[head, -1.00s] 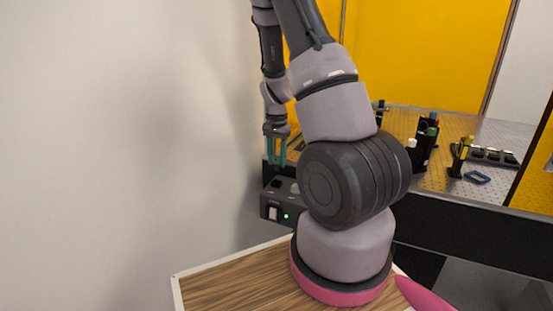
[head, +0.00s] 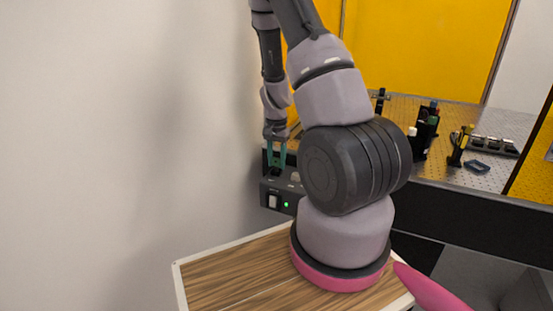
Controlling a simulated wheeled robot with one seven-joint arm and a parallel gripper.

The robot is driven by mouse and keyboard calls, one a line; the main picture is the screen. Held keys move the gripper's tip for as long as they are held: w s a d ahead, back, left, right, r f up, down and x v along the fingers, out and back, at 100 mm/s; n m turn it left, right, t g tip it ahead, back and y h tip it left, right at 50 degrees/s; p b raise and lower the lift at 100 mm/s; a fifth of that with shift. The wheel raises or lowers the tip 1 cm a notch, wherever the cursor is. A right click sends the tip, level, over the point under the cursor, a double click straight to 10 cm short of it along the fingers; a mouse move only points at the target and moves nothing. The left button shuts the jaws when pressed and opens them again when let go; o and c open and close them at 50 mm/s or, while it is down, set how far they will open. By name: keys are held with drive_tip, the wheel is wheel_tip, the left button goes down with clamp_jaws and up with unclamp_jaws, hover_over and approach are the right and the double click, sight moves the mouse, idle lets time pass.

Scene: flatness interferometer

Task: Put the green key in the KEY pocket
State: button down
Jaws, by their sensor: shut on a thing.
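My gripper (head: 276,165), with teal fingers, points down over the dark control box (head: 285,201) at the left end of the bench. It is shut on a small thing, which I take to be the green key. The key itself is mostly hidden between the fingers and too small to make out. The fingertips are at or just above the top of the box; I cannot tell whether they touch. The box has a white rocker switch (head: 273,202) and a lit green lamp on its front. I cannot read a KEY label, and the pocket is not clearly visible.
A perforated bench top (head: 455,125) lies to the right, with a black holder of bottles (head: 424,135), a yellow-handled tool stand (head: 459,145), a dark tray and a small blue-grey frame (head: 477,167). A pale wall (head: 120,130) stands close on the left. Yellow panels stand behind.

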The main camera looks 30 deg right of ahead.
drive_tip(key=shift+f, duration=0.5)
idle(0.7)
drive_tip(key=shift+c, duration=1.7)
unclamp_jaws()
drive_tip(key=shift+r, duration=3.5)
